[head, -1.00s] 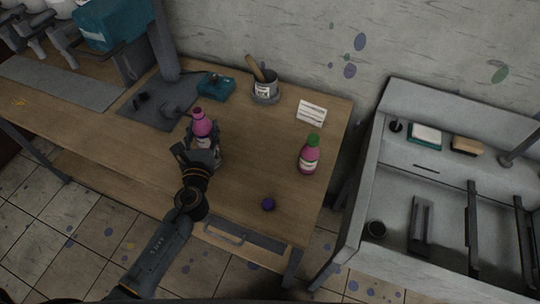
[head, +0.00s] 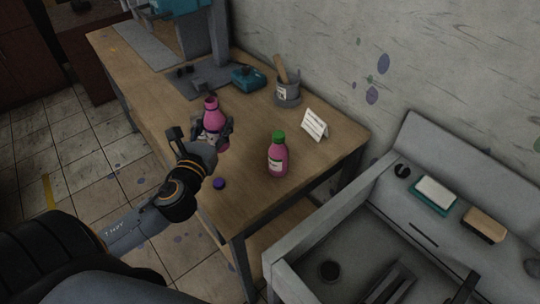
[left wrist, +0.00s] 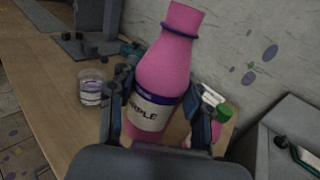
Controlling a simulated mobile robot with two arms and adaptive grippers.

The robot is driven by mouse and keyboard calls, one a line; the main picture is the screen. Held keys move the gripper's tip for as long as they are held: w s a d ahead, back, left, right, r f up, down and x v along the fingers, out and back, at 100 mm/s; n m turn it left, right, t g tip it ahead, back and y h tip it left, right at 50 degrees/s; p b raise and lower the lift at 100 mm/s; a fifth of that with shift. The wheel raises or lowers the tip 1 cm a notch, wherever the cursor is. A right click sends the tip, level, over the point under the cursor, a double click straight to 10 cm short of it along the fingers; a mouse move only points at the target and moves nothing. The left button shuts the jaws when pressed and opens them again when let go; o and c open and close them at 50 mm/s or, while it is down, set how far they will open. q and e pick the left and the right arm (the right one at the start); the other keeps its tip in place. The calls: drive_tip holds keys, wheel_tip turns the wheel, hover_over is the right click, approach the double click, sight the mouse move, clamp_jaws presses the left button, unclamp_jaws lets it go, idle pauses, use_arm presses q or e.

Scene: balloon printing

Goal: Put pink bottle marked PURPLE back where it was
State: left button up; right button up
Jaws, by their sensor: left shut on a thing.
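My left gripper (head: 216,132) is shut on the pink bottle marked PURPLE (head: 212,109), near the table's front edge. The bottle has an open top with no cap. In the left wrist view the bottle (left wrist: 168,60) stands slightly tilted between the fingers, and its white label reads "RPLE", the rest hidden. A small purple cap (head: 219,183) lies at the table's front edge. My right gripper is not in view.
A second pink bottle with a green cap (head: 278,157) stands on the wooden table (head: 310,165), right of the held one. Behind are a white card (head: 314,125), a pot with a wooden-handled tool (head: 287,92) and a teal box (head: 248,78). A grey sink unit (head: 300,262) stands at right.

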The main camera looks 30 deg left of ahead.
use_arm(q)
drive_tip(key=shift+w+a+f, duration=0.1)
drive_tip(key=shift+w+f, duration=0.05)
drive_tip(key=shift+w, duration=0.2)
drive_tip(key=w+f, duration=0.4)
drive_tip(key=w+f+b, duration=0.1)
drive_tip(key=w+f, duration=0.3)
drive_tip(key=w+f+b, duration=0.1)
drive_tip(key=w+f, duration=0.4)
drive_tip(key=shift+d, duration=0.25)
drive_tip(key=shift+r, duration=0.1)
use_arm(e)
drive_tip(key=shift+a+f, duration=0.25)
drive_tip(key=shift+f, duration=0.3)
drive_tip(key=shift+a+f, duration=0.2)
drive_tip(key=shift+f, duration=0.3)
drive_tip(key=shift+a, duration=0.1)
use_arm(q)
drive_tip(key=o, duration=0.9)
drive_tip(key=shift+f+b, duration=0.25)
drive_tip(key=shift+b, duration=0.05)
drive_tip(key=o, duration=0.4)
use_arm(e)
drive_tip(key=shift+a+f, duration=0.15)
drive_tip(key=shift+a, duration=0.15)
